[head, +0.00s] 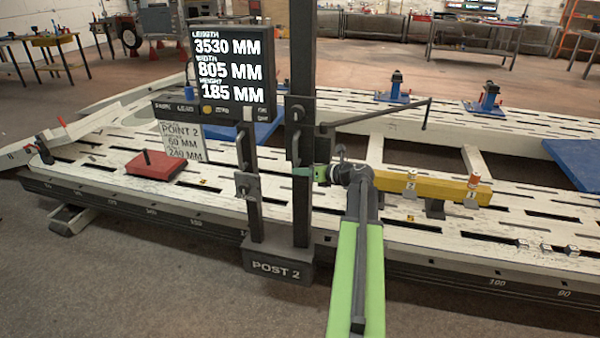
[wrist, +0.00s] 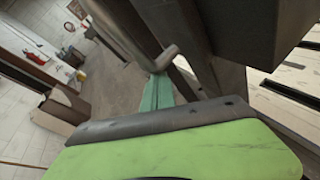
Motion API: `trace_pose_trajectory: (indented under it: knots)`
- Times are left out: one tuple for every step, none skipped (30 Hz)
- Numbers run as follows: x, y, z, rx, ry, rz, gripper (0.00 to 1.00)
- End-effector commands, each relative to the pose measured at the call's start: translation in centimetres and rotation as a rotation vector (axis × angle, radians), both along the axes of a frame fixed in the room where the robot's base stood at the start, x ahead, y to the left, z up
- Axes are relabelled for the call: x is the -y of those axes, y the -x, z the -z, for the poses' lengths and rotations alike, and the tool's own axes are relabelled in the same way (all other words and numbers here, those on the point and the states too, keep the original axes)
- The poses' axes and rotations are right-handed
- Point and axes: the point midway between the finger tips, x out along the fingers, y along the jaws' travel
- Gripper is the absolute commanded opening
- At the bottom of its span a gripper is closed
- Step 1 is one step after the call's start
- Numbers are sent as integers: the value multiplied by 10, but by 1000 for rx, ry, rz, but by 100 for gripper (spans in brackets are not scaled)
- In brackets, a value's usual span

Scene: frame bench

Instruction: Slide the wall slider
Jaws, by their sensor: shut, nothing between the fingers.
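A dark upright post (head: 302,215) stands on a base labelled POST 2, in the middle of the head view. A dark sliding block (head: 299,112) sits on the post and seems to be the slider; a thin pointer arm reaches right from it. My gripper (head: 300,171) is shut and empty, its teal fingers pointing left at the post, below the block. In the wrist view, the teal fingers (wrist: 158,92) are close to a rounded grey metal bar (wrist: 164,58) beside the dark post. I cannot tell whether they touch it.
A display (head: 228,68) reading 3530, 805 and 185 MM is left of the post. A shorter dark upright (head: 256,222) stands beside it. A yellow beam (head: 432,189) lies right of my arm on the white slotted bench (head: 450,215). A red block (head: 156,165) sits at left.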

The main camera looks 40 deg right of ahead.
Motion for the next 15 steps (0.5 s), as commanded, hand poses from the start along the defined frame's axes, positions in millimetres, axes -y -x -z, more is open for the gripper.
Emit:
trace_pose_trajectory:
  knots:
    - [0, 0, 0, 0, 0, 0, 0]
    - [0, 0, 0, -1, 0, 0, 0]
    - [0, 0, 1, -1, 0, 0, 0]
    - [0, 0, 1, -1, 0, 0, 0]
    - [-1, 0, 2, -1, 0, 0, 0]
    - [-2, 0, 6, 0, 1, -2, 0]
    - [-3, 0, 9, 0, 1, -2, 0]
    - [-5, 0, 13, -1, 0, -3, 0]
    - [-7, 0, 20, -1, 0, -3, 0]
    - [-9, 0, 26, -1, 0, -3, 0]
    - [-12, 0, 32, -1, 0, -4, 0]
    - [-15, 0, 40, -1, 0, -4, 0]
    - [-17, 0, 47, 0, 0, -3, 0]
    - [-18, 2, 50, 0, 0, -2, 0]
    - [-13, 15, 31, -1, -1, 1, 0]
